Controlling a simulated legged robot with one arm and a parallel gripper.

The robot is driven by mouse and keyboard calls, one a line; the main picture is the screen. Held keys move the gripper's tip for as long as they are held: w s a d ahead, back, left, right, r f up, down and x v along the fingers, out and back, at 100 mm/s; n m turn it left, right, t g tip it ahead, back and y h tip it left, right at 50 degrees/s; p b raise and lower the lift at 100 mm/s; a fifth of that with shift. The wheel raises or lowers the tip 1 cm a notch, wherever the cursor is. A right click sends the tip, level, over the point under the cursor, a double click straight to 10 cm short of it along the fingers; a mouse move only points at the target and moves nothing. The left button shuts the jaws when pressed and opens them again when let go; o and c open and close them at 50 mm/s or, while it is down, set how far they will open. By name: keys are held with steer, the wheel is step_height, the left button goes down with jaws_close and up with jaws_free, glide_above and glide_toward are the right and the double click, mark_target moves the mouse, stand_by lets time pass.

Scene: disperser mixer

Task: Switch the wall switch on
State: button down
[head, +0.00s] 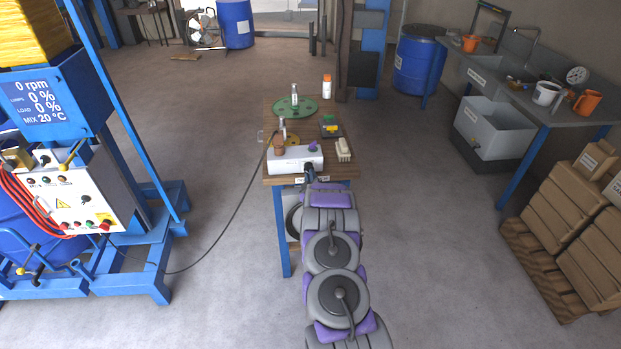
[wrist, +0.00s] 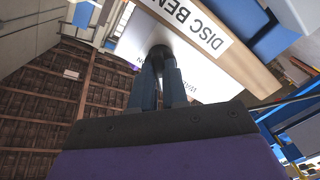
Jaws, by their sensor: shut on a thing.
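A white switch box (head: 295,159) lies on the small wooden bench, with a purple knob on its top and a dark cable at its left. In the wrist view the box's white face (wrist: 198,80) carries partly hidden lettering and a dark round knob (wrist: 161,51). My gripper (head: 309,174) is at the front side of the box. In the wrist view my gripper (wrist: 161,68) has its two fingers shut on the dark knob, against the white face. The fingers hide part of the knob and the lettering, so the switch's position cannot be told.
The wooden bench (head: 352,170) also holds a green disc (head: 295,107), a yellow disc, a white-and-orange bottle (head: 327,86) and small blocks. A blue mixer frame (head: 150,180) stands left. Stacked boxes (head: 570,205) and a sink counter stand right.

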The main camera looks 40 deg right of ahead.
steer(key=shift+a+f, duration=0.1)
stand_by(0.3)
steer(key=shift+m+b, duration=1.9)
steer(key=shift+m, duration=7.1)
steer(key=c, duration=1.1)
jaws_free()
steer(key=shift+c, duration=0.2)
steer(key=p+v, duration=0.3)
steer(key=v, duration=1.4)
steer(key=shift+s, duration=0.15)
